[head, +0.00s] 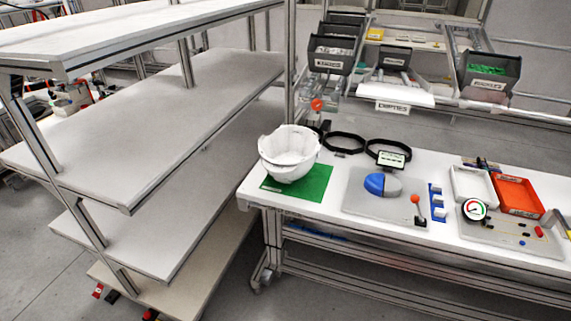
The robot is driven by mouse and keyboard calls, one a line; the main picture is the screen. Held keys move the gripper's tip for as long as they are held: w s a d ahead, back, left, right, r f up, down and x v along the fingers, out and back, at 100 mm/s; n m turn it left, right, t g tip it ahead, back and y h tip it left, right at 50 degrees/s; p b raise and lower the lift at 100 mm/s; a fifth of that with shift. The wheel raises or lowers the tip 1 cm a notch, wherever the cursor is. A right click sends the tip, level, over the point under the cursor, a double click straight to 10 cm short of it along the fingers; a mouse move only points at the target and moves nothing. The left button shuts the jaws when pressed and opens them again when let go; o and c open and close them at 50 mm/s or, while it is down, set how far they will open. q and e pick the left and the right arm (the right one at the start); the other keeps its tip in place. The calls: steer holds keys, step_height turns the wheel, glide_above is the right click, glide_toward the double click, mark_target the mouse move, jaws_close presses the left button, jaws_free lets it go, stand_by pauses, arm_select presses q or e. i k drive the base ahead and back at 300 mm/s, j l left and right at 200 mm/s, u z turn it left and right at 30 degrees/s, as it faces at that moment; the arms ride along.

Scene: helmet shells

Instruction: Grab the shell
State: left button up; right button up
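A white helmet shell (290,153) sits on a green mat (312,187) at the left end of the white workbench (350,222). Its hollow side seems to face up. No gripper touches it. Neither of my grippers shows in the head view.
An empty multi-level shelf rack (150,125) stands left of the bench. Right of the shell are black bands (343,142), a grey plate (365,205) with a blue part (381,184), a gauge (474,209) and a red tray (519,196). Grey bins (488,75) hang behind.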

mark_target(290, 152)
steer(key=i+j, duration=0.3)
steer(key=j, duration=0.15)
steer(key=i+j, duration=0.3)
steer(key=j, duration=0.2)
steer(key=i+j+z, duration=0.1)
steer(key=z, duration=0.25)
steer(key=j+z, duration=0.2)
steer(key=z, duration=0.15)
steer(key=i+j+z, duration=0.1)
steer(key=z, duration=0.25)
steer(key=k+j, duration=0.05)
steer(key=j, duration=0.05)
